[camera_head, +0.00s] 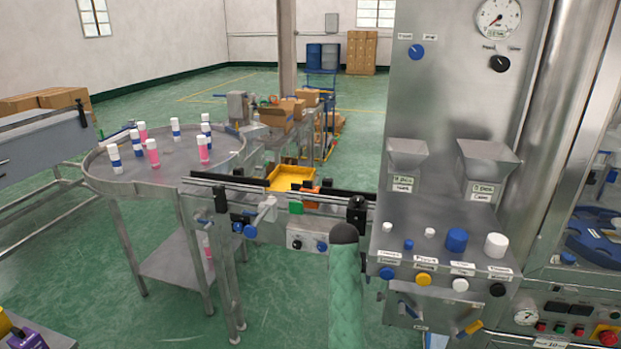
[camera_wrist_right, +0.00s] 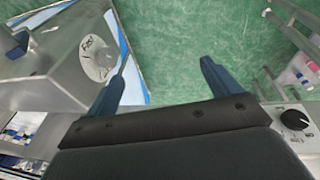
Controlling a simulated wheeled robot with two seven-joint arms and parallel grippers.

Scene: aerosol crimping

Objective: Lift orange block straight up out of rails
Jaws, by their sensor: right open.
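In the head view, a small orange block (camera_head: 311,204) sits at the conveyor rails (camera_head: 262,190), near their right part. A green block (camera_head: 296,207) is just left of it. The dark rails partly hide the orange block, so I cannot tell how deep it sits. In the right wrist view my right gripper (camera_wrist_right: 158,76) is open, its two blue fingers wide apart with only green floor showing between them. The orange block does not show in that view. My left gripper is not in view.
A round steel table (camera_head: 165,172) with several capped bottles stands left of the rails. A yellow tray (camera_head: 290,178) is behind the rails. A tall machine panel (camera_head: 450,100) with two hoppers rises at right. In the wrist view, a knobbed metal box (camera_wrist_right: 70,55) is left of the fingers.

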